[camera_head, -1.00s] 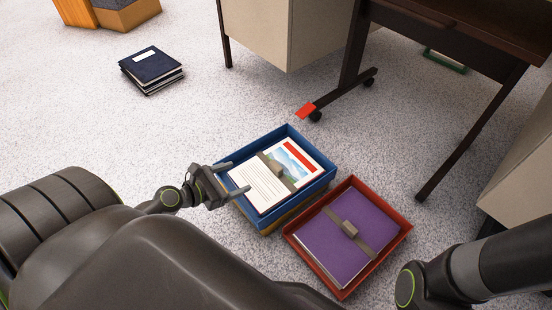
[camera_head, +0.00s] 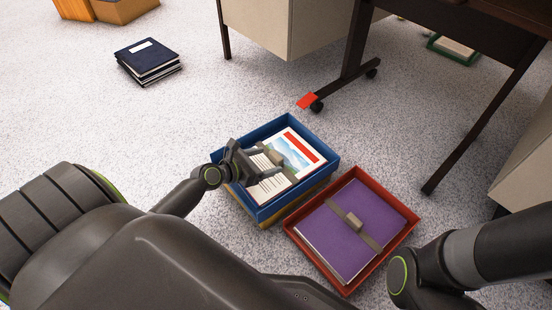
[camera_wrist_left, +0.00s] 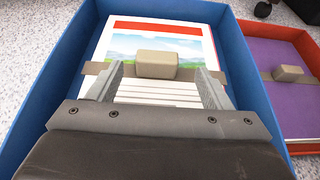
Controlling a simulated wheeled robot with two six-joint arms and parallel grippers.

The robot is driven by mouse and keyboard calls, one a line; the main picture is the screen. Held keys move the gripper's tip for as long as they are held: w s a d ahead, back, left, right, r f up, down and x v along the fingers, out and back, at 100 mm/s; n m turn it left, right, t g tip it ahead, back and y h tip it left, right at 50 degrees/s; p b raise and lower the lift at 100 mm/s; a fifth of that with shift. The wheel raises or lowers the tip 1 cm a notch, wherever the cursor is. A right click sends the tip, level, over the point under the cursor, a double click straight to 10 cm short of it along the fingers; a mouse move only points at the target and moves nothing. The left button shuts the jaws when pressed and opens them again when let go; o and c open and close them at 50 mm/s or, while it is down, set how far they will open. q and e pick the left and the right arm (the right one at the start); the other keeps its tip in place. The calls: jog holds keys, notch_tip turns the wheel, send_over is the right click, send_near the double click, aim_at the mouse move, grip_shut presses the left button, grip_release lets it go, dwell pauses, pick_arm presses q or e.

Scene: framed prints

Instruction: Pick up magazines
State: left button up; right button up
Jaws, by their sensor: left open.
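A banded stack of magazines (camera_head: 296,150) with a landscape picture and a red strip on its cover lies in a blue tray (camera_head: 330,172). A tan block (camera_head: 297,158) sits on its band. My left gripper (camera_head: 277,161) is over this stack, open, with its fingers pointing at the block. In the left wrist view the block (camera_wrist_left: 157,65) shows just beyond and between the fingertips (camera_wrist_left: 158,75), not visibly gripped. My right arm comes in at the lower right, but its gripper is out of view.
A red tray (camera_head: 404,211) beside the blue one holds a purple banded stack (camera_head: 335,238) with its own block. A dark binder stack (camera_head: 148,62) lies on the carpet at the upper left. Desk legs and a red card (camera_head: 307,101) are behind the trays.

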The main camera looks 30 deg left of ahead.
aim_at(274, 156)
pick_arm(q)
jog(key=b+x, duration=0.3)
jog(key=shift+w+f, duration=0.2)
jog(key=shift+w, duration=0.2)
jog(key=shift+w+d+f+b, duration=0.1)
jog(key=shift+w+d+b, duration=0.05)
jog(key=shift+w+b, duration=0.4)
jog(key=c, duration=1.4)
jog(key=shift+c, duration=0.6)
jog(key=shift+r, duration=0.25)
